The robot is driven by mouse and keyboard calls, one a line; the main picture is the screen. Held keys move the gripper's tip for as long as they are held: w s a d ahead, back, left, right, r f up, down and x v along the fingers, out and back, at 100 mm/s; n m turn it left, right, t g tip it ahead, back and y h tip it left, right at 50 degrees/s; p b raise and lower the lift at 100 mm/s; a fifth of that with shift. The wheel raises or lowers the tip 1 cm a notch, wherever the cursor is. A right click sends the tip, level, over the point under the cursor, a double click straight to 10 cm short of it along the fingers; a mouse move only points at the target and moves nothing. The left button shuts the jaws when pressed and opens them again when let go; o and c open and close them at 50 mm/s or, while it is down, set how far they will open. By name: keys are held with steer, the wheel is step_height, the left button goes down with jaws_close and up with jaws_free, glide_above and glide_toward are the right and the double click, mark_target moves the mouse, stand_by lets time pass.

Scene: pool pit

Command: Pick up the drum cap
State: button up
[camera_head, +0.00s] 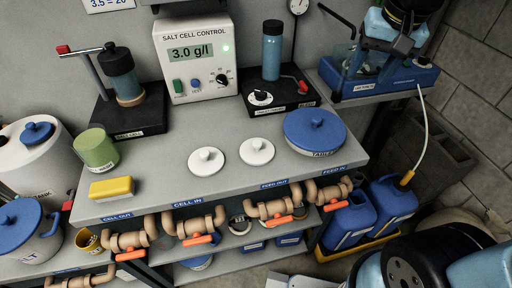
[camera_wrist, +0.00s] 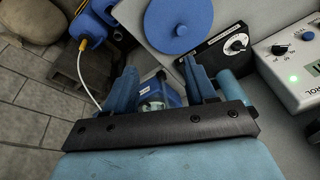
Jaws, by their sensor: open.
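A blue cap (camera_head: 37,132) with a raised grip sits on top of a white drum (camera_head: 22,165) at the left edge of the head view. It looks like the drum cap. My gripper (camera_wrist: 160,70) is open in the wrist view, its two blue fingers apart with nothing held between them. It hangs at the right end of the bench, above the blue pump unit (camera_head: 375,90), far from the drum. The drum is not in the wrist view.
Two white round caps (camera_head: 206,161) (camera_head: 257,151) and a large blue lid (camera_head: 315,130) lie on the bench (camera_head: 230,185). A green cup (camera_head: 96,150) and yellow sponge (camera_head: 111,188) stand left. A blue-lidded pot (camera_head: 28,235) stands below the drum. Pipes line the front.

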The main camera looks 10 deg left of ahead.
steer(key=a+f+g, duration=0.2)
steer(key=a+f, duration=0.2)
steer(key=a, duration=0.7)
steer(key=h, duration=0.1)
glide_toward(257, 143)
steer(key=shift+n+g, duration=0.3)
steer(key=shift+g, duration=0.1)
steer(key=f, duration=0.9)
steer(key=shift+w+a+f, duration=0.15)
steer(key=shift+w+f, duration=0.15)
steer(key=shift+w, duration=0.1)
jaws_close()
steer(key=shift+r, duration=0.15)
